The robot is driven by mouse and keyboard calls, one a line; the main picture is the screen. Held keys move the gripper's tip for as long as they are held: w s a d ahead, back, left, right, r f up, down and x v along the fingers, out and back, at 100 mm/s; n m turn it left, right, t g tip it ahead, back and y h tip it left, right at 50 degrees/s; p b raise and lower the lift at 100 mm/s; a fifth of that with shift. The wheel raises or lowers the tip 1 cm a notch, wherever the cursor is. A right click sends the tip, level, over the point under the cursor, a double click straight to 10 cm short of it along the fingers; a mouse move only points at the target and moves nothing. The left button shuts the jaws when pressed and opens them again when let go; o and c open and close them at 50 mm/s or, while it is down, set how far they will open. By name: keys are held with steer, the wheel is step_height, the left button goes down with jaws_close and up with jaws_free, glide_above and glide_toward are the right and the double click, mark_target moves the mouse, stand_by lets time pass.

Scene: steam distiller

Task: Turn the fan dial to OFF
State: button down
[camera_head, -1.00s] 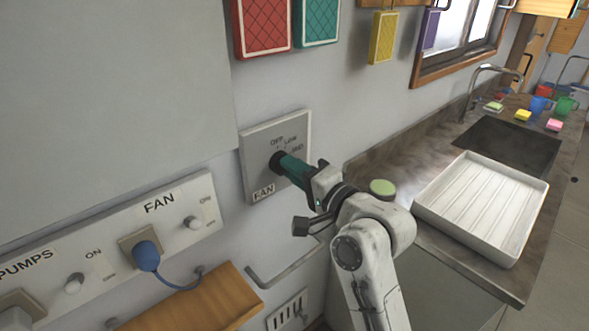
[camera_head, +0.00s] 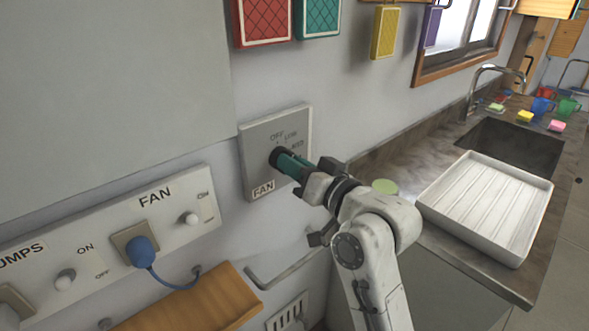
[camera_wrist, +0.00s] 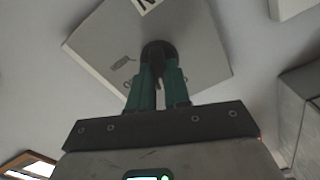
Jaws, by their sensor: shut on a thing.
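The fan dial is a black round knob (camera_head: 277,157) on a grey square wall plate (camera_head: 303,120) labelled FAN. OFF, LOW and MED markings show above and to the right of the knob. My gripper (camera_head: 290,165) has green fingers closed on the knob. In the wrist view my gripper (camera_wrist: 158,85) has its two fingers on either side of the black knob (camera_wrist: 157,52), against the plate (camera_wrist: 200,50). The fingers and knob hide part of the dial face, so I cannot tell exactly which mark the knob points to.
A socket panel (camera_head: 170,220) with a blue plug (camera_head: 141,250) and switches is on the wall at left. A wooden shelf (camera_head: 215,300) juts out below. A white tray (camera_head: 490,205) lies on the counter by the sink (camera_head: 515,143) at right. Coloured holders hang above.

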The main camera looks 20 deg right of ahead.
steer(key=shift+a+f+n+b, duration=0.15)
steer(key=shift+n+b, duration=0.65)
steer(key=shift+n, duration=1.5)
steer(key=c, duration=1.1)
jaws_free()
steer(key=shift+s, duration=0.1)
steer(key=b+v, duration=0.1)
steer(key=v, duration=0.9)
steer(key=shift+s+d, duration=0.2)
steer(key=shift+s, duration=0.15)
